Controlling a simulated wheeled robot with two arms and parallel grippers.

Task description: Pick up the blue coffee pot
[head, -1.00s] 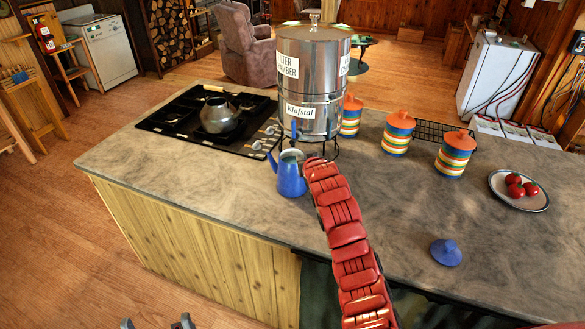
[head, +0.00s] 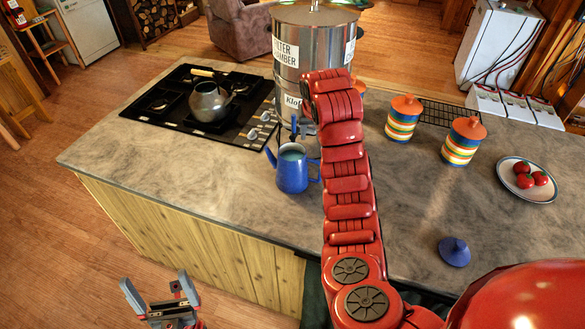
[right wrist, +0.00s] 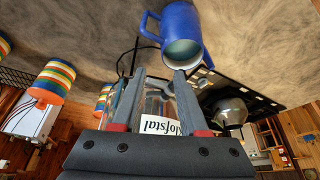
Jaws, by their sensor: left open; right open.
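The blue coffee pot (head: 292,174) stands upright and lidless on the grey counter, in front of the steel water filter. In the right wrist view the pot (right wrist: 181,22) appears upside down, just beyond the fingertips, with its open mouth showing. My right gripper (right wrist: 158,80) is open and empty, apart from the pot. In the head view the red right arm reaches over the counter beside the pot, and its gripper is hidden. My left gripper (head: 154,283) is open and empty, low in front of the counter. A blue lid (head: 454,251) lies on the counter at the right.
The steel filter (head: 300,50) stands close behind the pot. A black stove (head: 170,105) with a grey kettle (head: 208,102) is to the left. Striped canisters (head: 402,120) and a plate of tomatoes (head: 528,190) are to the right. The counter left of the pot is clear.

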